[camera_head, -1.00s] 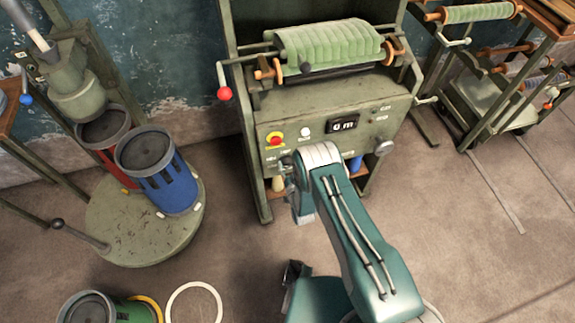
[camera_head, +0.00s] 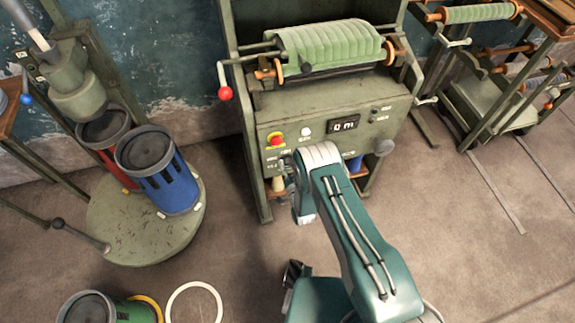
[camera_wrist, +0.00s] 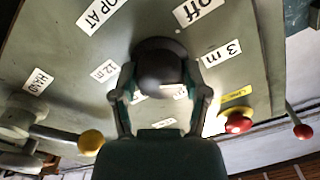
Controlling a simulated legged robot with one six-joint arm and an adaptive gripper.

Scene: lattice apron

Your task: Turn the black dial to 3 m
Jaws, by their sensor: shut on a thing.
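The black dial (camera_wrist: 160,66) is on the green-grey panel in the wrist view, with its round dark cap facing the camera. My gripper (camera_wrist: 163,92) is shut on the dial, one finger at each side. Labels lie around it: "3 m" (camera_wrist: 221,54) to the right, "OFF" (camera_wrist: 199,11) above right and "12 m" (camera_wrist: 104,71) to the left. Other labels below are partly covered by my fingers. I cannot tell which label the dial points to. In the head view my arm hides the dial; the machine's display (camera_head: 344,125) seems to read 0 m.
A red button on a yellow base (camera_wrist: 237,121) and a yellow knob (camera_wrist: 91,141) are close to the gripper. A red-ball crank (camera_head: 225,93) sticks out at the machine's left. Blue (camera_head: 160,175) and red drums stand on a round plate at left. A white ring (camera_head: 193,303) lies on the floor.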

